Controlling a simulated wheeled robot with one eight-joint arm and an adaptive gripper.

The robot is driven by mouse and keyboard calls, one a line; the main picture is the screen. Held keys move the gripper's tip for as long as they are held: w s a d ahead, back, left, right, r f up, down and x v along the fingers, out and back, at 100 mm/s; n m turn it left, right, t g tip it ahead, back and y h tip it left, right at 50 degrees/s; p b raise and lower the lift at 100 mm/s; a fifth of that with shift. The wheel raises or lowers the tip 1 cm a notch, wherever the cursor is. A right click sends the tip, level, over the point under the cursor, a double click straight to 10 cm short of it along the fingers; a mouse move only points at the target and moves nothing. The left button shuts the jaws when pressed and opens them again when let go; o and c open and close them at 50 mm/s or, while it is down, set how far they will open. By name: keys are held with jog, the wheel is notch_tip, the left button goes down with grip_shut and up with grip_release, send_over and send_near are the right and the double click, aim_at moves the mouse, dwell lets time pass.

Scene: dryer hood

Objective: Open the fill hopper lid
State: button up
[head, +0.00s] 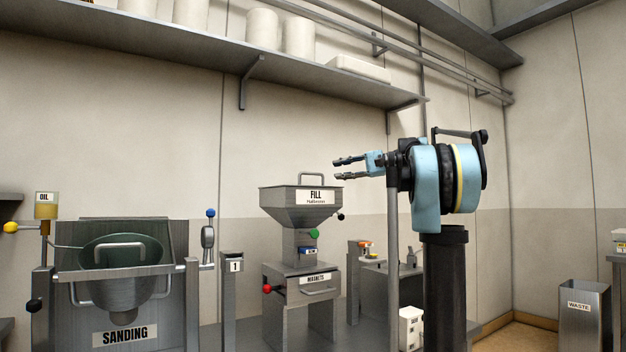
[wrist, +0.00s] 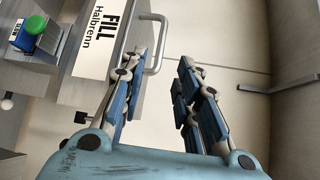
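The fill hopper (head: 300,210) is a grey metal funnel with a white FILL label, left of centre in the head view. Its flat lid (head: 283,187) looks shut, with a loop handle (head: 311,175) standing on top. My gripper (head: 341,169) is open and empty, to the right of the handle and at about its height, fingers pointing left. In the wrist view the handle (wrist: 157,42) shows beyond the fingertips of my gripper (wrist: 163,62), nearer the left finger. I see no contact. The FILL label (wrist: 104,38) is at the upper left there.
Below the hopper are a green knob (head: 314,233) and a magnets drawer (head: 319,288). The sanding machine (head: 123,275) stands at the left. A long shelf (head: 215,65) with white containers runs above. The waste bin (head: 584,315) is at the right. The air above the hopper is clear.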

aim_at(316, 174)
jog(key=x, duration=1.1)
jog(key=shift+a, duration=0.1)
grip_shut()
